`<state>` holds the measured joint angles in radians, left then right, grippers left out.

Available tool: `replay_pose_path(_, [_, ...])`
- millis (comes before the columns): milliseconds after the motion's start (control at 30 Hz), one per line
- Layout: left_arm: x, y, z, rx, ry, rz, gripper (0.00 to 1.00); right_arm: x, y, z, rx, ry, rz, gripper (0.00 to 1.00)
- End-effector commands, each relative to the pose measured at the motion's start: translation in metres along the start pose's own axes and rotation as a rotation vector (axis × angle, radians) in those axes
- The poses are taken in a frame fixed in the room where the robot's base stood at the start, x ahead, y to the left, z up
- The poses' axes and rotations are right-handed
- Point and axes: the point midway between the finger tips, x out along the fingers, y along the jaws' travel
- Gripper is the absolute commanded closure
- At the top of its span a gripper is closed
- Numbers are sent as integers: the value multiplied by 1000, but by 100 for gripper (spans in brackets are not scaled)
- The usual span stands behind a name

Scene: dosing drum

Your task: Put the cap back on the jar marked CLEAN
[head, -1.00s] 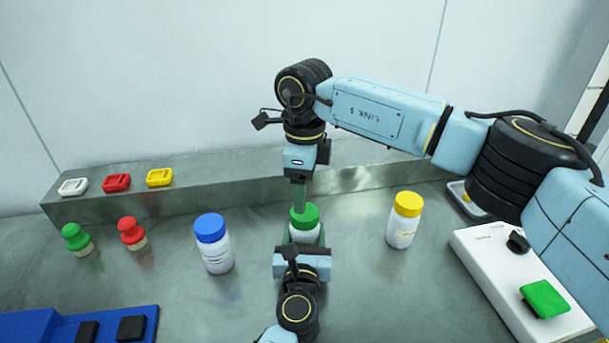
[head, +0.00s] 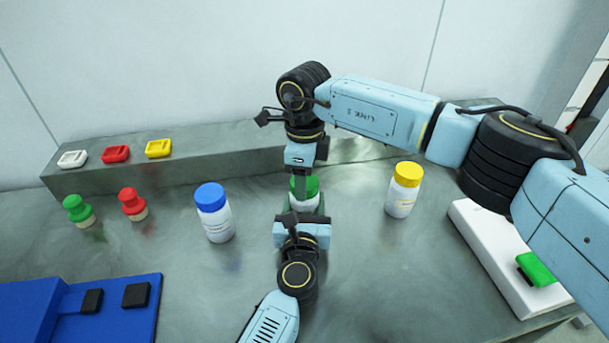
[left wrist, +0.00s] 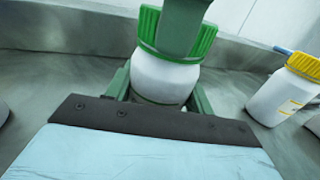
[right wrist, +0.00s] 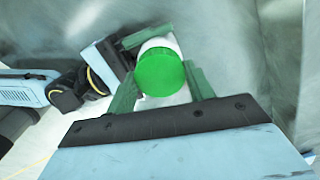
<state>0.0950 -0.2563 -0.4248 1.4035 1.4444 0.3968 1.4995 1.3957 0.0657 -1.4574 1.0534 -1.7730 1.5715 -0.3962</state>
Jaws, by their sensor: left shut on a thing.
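A white jar (left wrist: 165,78) stands upright in the middle of the bench; no marking on it can be read. My left gripper (head: 303,215) is shut on its body from the near side. A green cap (right wrist: 160,72) sits at the jar's top; whether it is fully seated cannot be told. My right gripper (right wrist: 162,70) points down over the jar, one finger on each side of the cap. Its fingertips look very close to the cap's rim, but a firm grip is not certain. In the left wrist view one right finger hides part of the cap (left wrist: 205,42).
A blue-capped jar (head: 214,215) stands left, a yellow-capped jar (head: 403,192) right. Green (head: 78,210) and red (head: 133,203) knobbed pieces stand farther left. A blue tray (head: 110,310) is at front left, a white panel (head: 490,250) at right. A ledge (head: 220,160) runs behind.

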Motion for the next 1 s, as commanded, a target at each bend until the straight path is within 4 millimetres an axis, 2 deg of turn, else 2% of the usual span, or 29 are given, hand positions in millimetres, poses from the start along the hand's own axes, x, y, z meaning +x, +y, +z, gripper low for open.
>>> replay_pose_path(33, [0,0,0,0,0,0,100,0,0,0,0,0,0,65])
replay_pose_path(100, [0,0,0,0,0,0,100,0,0,0,0,0,0,75])
replay_pose_path(133, [0,0,0,0,0,0,100,0,0,0,0,0,0,76])
replay_pose_path(333, [0,0,0,0,0,0,100,0,0,0,143,0,0,76])
replay_pose_path(467, [0,0,0,0,0,0,100,0,0,0,144,0,0,76])
replay_pose_path(500, [0,0,0,0,0,0,100,0,0,0,143,0,0,47])
replay_pose_path(667, [0,0,0,0,0,0,100,0,0,0,142,0,0,26])
replay_pose_path(700, [0,0,0,0,0,0,100,0,0,0,142,0,0,23])
replay_pose_path(1000, [0,0,0,0,0,0,100,-3,0,0,142,0,-1,23])
